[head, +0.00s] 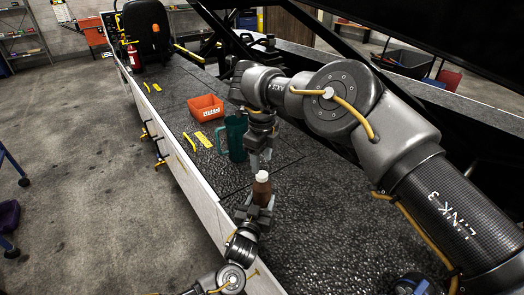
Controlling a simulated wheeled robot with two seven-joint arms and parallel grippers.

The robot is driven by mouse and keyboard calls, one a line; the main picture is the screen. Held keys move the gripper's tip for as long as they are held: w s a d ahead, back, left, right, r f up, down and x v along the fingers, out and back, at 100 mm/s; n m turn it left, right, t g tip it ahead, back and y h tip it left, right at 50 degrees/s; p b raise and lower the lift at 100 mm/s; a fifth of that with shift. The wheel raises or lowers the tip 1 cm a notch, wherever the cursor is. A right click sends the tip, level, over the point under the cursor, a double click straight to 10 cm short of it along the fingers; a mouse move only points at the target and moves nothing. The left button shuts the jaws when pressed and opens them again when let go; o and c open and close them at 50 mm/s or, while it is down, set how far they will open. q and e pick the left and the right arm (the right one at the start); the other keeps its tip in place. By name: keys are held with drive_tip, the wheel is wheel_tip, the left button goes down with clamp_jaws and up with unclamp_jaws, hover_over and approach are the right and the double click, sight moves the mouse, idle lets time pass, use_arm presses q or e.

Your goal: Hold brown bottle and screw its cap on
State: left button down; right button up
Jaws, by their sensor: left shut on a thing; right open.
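The brown bottle (262,190) stands upright with a pale cap-like piece (262,175) on its top. I cannot tell whether this piece is seated or loose. My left gripper (258,203) is the lower one and is shut on the bottle's body, its fingers hiding part of it. My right gripper (261,158) points down from above and is open, its fingertips just above or around the bottle's top. I cannot tell whether they touch it.
A teal jug (236,136) stands just left of my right gripper on the dark textured belt deck (310,225). An orange bin (206,105), a yellow card (203,139) and a yellow tool (190,142) lie farther left. The deck's white side edge (199,193) runs along the left.

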sight(262, 174)
drive_tip(key=shift+f, duration=2.45)
drive_tip(key=shift+c, duration=0.2)
drive_tip(key=c, duration=1)
